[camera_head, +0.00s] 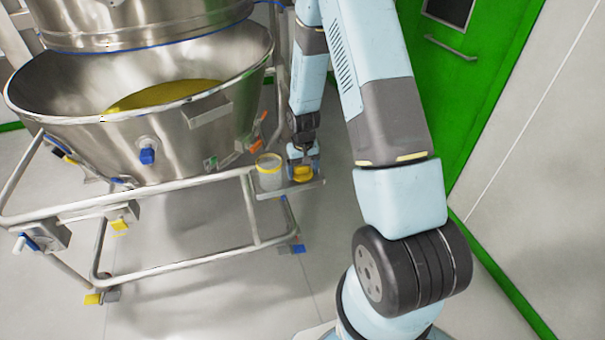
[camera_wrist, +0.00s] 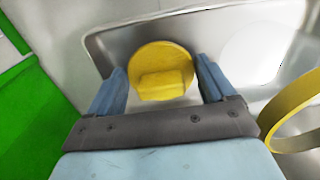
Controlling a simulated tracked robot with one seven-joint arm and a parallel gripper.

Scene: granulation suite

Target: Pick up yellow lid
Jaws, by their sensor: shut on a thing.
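The yellow lid (camera_wrist: 161,70) is round with a raised block on top. In the wrist view it sits between the two blue fingers of my gripper (camera_wrist: 162,84), which is shut on it. In the head view the lid (camera_head: 303,173) shows under my gripper (camera_head: 302,165), at the small metal shelf (camera_head: 310,187) on the side of the cart. I cannot tell whether the lid touches the shelf. A clear jar (camera_head: 269,178) with a yellow rim stands beside it to the left on the shelf.
A large steel bowl (camera_head: 75,105) with yellow powder sits on a wheeled tubular frame (camera_head: 180,184) left of my gripper. The jar's yellow rim (camera_wrist: 288,118) is close to the right of my gripper in the wrist view. A green door (camera_head: 480,95) is at the right.

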